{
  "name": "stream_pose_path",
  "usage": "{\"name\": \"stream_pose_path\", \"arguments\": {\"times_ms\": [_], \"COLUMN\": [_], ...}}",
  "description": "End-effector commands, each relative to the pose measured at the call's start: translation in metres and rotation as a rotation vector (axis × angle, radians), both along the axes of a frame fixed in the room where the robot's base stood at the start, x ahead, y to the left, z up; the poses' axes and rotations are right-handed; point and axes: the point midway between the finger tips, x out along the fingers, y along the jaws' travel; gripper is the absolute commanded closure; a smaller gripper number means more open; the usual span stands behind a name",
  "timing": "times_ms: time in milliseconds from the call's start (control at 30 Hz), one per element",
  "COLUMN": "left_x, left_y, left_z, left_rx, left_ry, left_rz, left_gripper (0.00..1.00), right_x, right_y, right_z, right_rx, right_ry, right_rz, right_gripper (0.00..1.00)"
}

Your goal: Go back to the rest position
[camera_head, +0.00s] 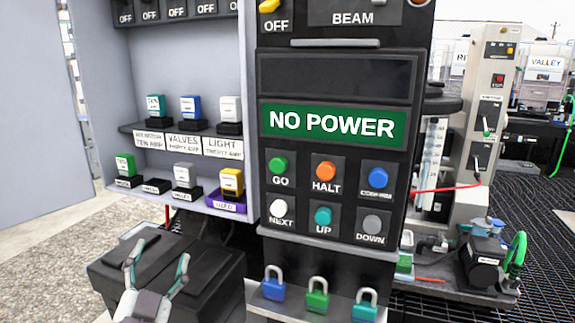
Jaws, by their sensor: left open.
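My left gripper (156,262) is at the lower left, its two grey fingers with green edges spread apart and nothing between them. It is in front of a dark box-like block (210,270), below the fuse cabinet, and looks clear of the cabinet and panel. Whether it touches the dark block I cannot tell. My right gripper does not show.
A black control panel (340,75) reads NO POWER, with several coloured buttons. Padlocks, including a green one (317,297), sit on a ledge below. An open cabinet (95,75) holds several fuses. A pump (482,262) and hoses stand at right on dark grating.

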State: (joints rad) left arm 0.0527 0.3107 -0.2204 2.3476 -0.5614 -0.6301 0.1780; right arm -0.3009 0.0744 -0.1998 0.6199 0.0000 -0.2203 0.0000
Motion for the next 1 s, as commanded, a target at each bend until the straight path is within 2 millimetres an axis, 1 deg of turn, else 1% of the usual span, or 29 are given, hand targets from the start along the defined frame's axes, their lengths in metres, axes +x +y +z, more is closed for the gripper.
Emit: {"name": "stream_pose_path", "arguments": {"times_ms": [33,67,100,167,200,267,300,333,400,467,500,567,600,767,800,900,967,1000], "left_x": [-0.006,-0.01,-0.018,-0.035,-0.048,-0.072,-0.088,-0.101,-0.128,-0.15,-0.165,-0.185,-0.199,-0.251,-0.264,-0.252,-0.248,-0.246], "left_y": [0.007,0.011,0.015,0.018,0.019,0.018,0.017,0.016,0.012,0.008,0.006,0.002,0.0,-0.01,-0.013,-0.014,-0.014,-0.015], "left_z": [-0.041,-0.063,-0.093,-0.136,-0.164,-0.201,-0.222,-0.237,-0.263,-0.281,-0.292,-0.305,-0.313,-0.335,-0.339,-0.371,-0.388,-0.401], "left_rx": [-0.059,-0.089,-0.126,-0.176,-0.207,-0.247,-0.268,-0.284,-0.311,-0.331,-0.342,-0.356,-0.364,-0.395,-0.401,-0.395,-0.394,-0.393], "left_ry": [0.136,0.214,0.318,0.472,0.575,0.722,0.812,0.877,1.005,1.103,1.163,1.247,1.3,1.494,1.543,1.548,1.554,1.559], "left_rz": [0.027,0.044,0.063,0.091,0.104,0.122,0.132,0.138,0.145,0.15,0.151,0.153,0.153,0.147,0.144,0.147,0.149,0.15], "left_gripper": [0.31,0.31,0.31,0.31,0.31,0.31,0.31,0.31,0.31,0.31,0.31,0.31,0.31,0.31,0.31,0.31,0.31,0.31], "right_x": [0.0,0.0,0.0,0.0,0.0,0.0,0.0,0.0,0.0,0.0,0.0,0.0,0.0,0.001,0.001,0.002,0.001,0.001], "right_y": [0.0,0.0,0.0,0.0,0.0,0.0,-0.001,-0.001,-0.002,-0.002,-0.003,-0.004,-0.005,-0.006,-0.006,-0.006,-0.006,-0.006], "right_z": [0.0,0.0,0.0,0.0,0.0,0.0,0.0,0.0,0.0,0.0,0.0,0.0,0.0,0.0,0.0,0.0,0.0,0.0], "right_rx": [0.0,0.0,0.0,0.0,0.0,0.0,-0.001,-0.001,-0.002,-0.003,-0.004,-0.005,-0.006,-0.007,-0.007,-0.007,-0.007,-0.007], "right_ry": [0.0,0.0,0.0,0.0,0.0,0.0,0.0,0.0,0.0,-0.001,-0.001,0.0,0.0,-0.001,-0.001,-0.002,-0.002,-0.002], "right_rz": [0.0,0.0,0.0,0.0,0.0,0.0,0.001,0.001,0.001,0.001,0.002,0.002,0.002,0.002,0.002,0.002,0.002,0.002], "right_gripper": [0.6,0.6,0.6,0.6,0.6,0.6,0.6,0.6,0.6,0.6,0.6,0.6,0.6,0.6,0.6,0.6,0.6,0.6]}}
